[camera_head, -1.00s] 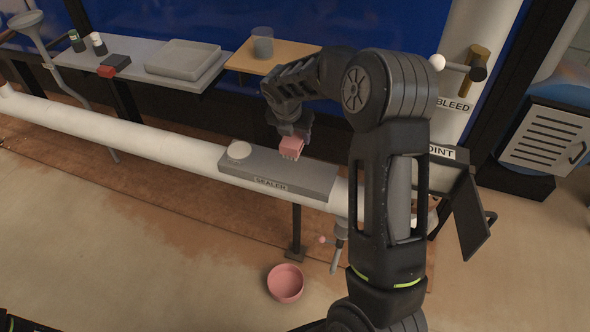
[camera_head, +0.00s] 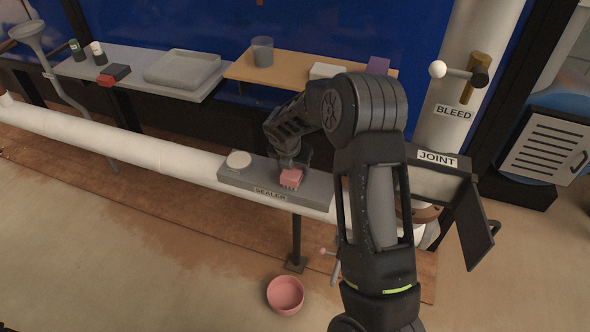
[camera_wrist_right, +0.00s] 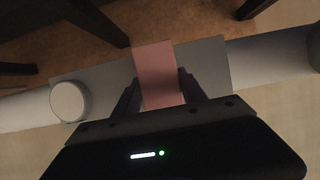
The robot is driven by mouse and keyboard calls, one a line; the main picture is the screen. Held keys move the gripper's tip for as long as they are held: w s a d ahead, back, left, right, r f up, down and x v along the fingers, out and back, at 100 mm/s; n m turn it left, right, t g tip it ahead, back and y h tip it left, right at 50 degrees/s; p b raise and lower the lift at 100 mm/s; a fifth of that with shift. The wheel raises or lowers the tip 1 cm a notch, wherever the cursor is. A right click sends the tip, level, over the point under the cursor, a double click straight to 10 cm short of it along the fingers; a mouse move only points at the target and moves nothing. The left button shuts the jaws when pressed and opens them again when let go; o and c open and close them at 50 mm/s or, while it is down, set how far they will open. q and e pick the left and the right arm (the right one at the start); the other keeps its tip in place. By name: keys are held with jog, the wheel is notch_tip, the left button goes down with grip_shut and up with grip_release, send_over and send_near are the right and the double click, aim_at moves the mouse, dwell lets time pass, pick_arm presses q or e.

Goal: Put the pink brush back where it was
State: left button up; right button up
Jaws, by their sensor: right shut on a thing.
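The pink brush (camera_head: 291,178) is between the fingers of my right gripper (camera_head: 290,168), at the grey SEALER shelf (camera_head: 240,181) on the white pipe. In the right wrist view the brush (camera_wrist_right: 158,75) shows as a pink block with a finger on each side, over the grey shelf (camera_wrist_right: 105,85). My right gripper (camera_wrist_right: 158,92) is shut on it. I cannot tell whether the brush touches the shelf. A round white lid or disc (camera_head: 239,160) sits on the shelf's left end. My left gripper is not in view.
A pink bowl (camera_head: 286,295) stands on the floor below the pipe. A grey tray (camera_head: 183,68) is on the back left table, and a grey cup (camera_head: 262,51) on the wooden table. The JOINT box (camera_head: 437,185) with its open flap is to the right.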

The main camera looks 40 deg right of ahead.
jog(key=shift+f, duration=0.7)
jog(key=o, duration=1.2)
jog(key=shift+r, duration=0.15)
jog(key=p+v, duration=0.1)
jog(key=v, duration=1)
jog(key=shift+s+a+r+p, duration=0.1)
jog(key=shift+a+r+p, duration=0.1)
jog(key=shift+r+p, duration=0.15)
